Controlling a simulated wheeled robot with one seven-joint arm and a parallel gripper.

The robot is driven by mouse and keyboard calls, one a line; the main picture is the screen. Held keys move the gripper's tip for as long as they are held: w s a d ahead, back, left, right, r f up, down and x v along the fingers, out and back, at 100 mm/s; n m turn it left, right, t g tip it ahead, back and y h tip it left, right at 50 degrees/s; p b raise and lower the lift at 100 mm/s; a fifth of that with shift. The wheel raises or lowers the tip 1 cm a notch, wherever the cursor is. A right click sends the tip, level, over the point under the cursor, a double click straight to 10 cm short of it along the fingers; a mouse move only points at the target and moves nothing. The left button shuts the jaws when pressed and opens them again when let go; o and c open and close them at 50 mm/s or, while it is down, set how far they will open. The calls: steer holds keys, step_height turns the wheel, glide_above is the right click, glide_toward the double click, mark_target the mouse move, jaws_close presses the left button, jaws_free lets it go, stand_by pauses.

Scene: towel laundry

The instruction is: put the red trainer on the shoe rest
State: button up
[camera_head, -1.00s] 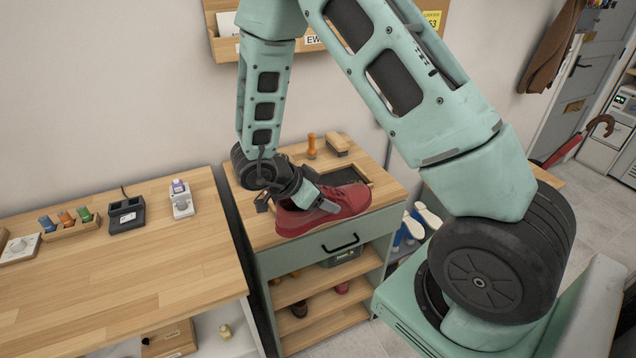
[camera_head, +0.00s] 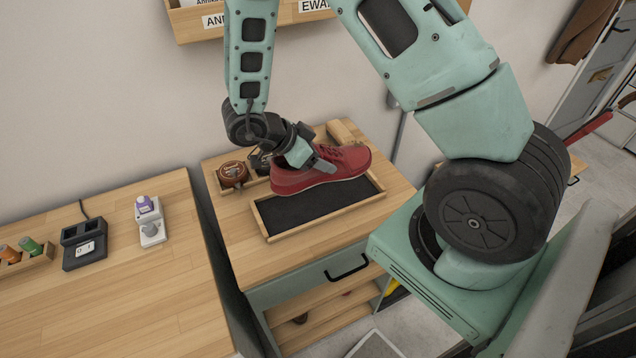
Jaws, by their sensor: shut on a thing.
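The red trainer (camera_head: 325,169) is in my gripper (camera_head: 318,164), which is shut on its upper near the heel end. The shoe's toe points right and its sole faces down. It is over the back part of a dark, wood-framed tray (camera_head: 310,208) on the cabinet top, which looks like the shoe rest. I cannot tell whether the sole touches the tray or hangs just above it. The front part of the tray is bare. The shoe hides the tray's back part.
The cabinet top (camera_head: 250,262) is clear in front of the tray. A wooden counter (camera_head: 120,285) with a dark device (camera_head: 84,245) stands to the left.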

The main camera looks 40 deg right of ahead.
step_height(320, 180, down, 9)
steer(key=shift+f+p, duration=0.1)
steer(key=shift+p, duration=0.85)
steer(key=o, duration=1.2)
